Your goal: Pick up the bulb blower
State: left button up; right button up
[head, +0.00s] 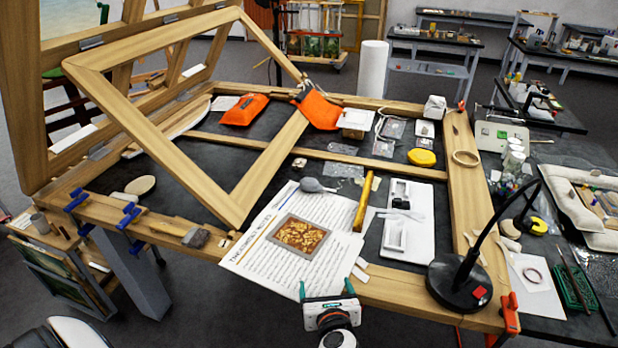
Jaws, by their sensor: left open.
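The bulb blower (312,185) is a small dark grey bulb with a thin nozzle pointing right. It lies at the top edge of the printed sheet (262,262), near the middle of the wooden-framed table. My left gripper (327,289) is at the bottom centre, near the table's front rail. Its teal-tipped fingers are apart with nothing between them. It is on the near side of the blower and well apart from it. My right gripper is not in view.
A gilt fragment picture (299,236) lies on the sheet. A yellow wooden-looking roller (363,202) lies right of the blower, beside a white tray (421,215). A tilted wooden frame (150,135) rises at left. A black lamp (459,284) stands at front right.

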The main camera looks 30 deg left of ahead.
aim_at(318, 189)
jog(key=i+j, duration=0.9)
jog(key=j, duration=0.1)
